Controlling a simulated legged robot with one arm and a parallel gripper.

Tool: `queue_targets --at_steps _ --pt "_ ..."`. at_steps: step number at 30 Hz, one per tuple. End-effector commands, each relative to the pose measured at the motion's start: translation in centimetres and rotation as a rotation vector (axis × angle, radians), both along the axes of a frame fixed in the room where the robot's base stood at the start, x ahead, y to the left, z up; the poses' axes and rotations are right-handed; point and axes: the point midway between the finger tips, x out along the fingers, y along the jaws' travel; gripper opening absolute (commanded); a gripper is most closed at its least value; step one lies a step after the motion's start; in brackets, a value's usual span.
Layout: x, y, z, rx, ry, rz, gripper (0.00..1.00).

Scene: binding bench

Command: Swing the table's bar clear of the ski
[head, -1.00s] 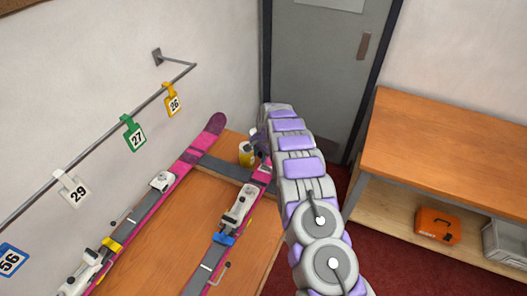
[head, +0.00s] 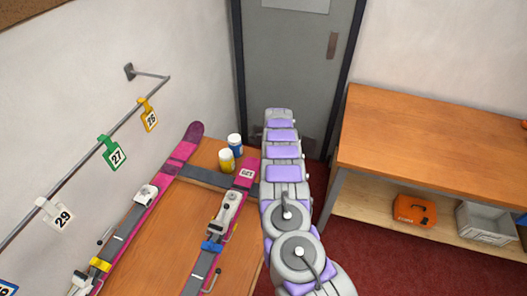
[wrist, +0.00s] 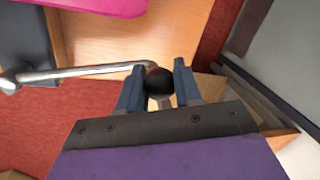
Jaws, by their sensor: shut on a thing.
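In the wrist view my gripper (wrist: 158,78) is shut on a round black knob (wrist: 158,86) at the end of a thin metal bar (wrist: 85,72). The bar runs left to a rounded metal joint at the picture's edge. A pink ski end (wrist: 105,6) lies above the bar, with a gap between them in this view. In the head view the pink ski (head: 244,178) nearest my arm lies lengthwise on the wooden table (head: 155,240), over a dark crosspiece (head: 203,178). My arm hides my gripper and the bar there.
A second pink ski (head: 180,155) lies to the left. A yellow can (head: 226,160) and a blue can (head: 235,144) stand at the table's far end. A wall rail holds number tags. A workbench (head: 430,135) stands right, with red carpet (head: 350,255) between.

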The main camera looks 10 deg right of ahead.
Motion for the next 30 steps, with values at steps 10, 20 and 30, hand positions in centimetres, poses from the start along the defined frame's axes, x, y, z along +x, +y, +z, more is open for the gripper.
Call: queue_targets --at_steps 10,20,30 --pt "-0.9 -3.0 0.3 -0.001 -0.004 -0.178 0.0" --pt "-1.3 -3.6 0.2 0.0 -0.004 -0.224 0.0" --pt "-1.3 -3.6 0.2 0.0 -0.004 -0.225 0.36"
